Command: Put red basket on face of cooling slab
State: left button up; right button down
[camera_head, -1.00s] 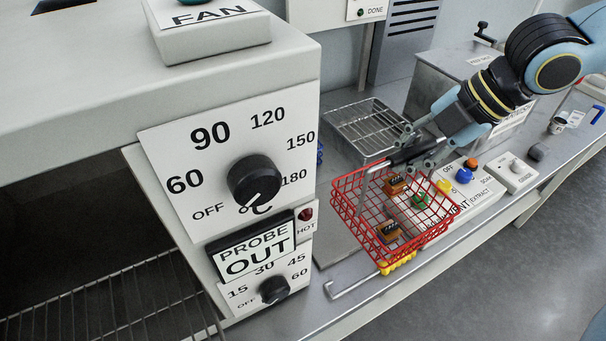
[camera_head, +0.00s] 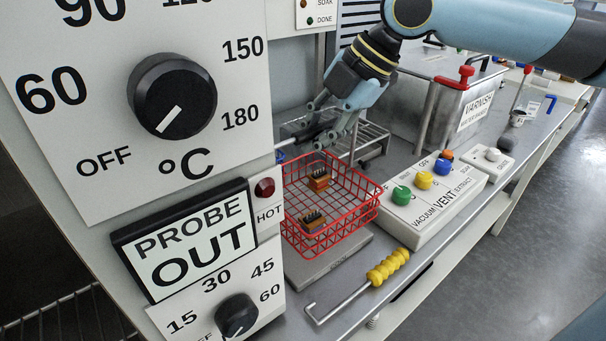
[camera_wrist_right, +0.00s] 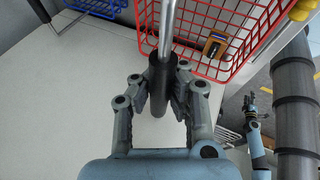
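The red basket (camera_head: 345,225), a wire basket with two small brown connectors (camera_head: 313,221) inside, is over the grey cooling slab (camera_head: 325,268) in the head view. It looks level. I cannot tell whether its bottom touches the slab. My right gripper (camera_head: 318,138) is at the basket's back left. In the right wrist view my right gripper (camera_wrist_right: 163,92) is shut around the black grip of the basket's handle (camera_wrist_right: 160,78), with the red mesh beyond. My left arm appears small at the right of that view, with its gripper (camera_wrist_right: 250,106) too small to read.
The oven panel (camera_head: 150,215) stands close on the left. A hook with a yellow handle (camera_head: 388,268) lies in front of the slab. The vacuum vent box (camera_head: 432,205) is to the right. A wire rack (camera_head: 372,142) and the varnish tank (camera_head: 462,105) stand behind.

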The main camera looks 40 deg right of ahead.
jog(key=x, duration=0.3)
jog(key=d+x, duration=0.1)
jog(key=x, duration=0.1)
jog(key=shift+w+f, duration=0.15)
jog(key=shift+f, duration=0.35)
pick_arm(q)
jog(key=shift+f, duration=0.35)
pick_arm(e)
jog(key=shift+f, duration=0.2)
pick_arm(q)
jog(key=shift+s, duration=0.1)
pick_arm(e)
jog(key=c, duration=1.5)
grip_release()
jog(key=shift+r, duration=0.1)
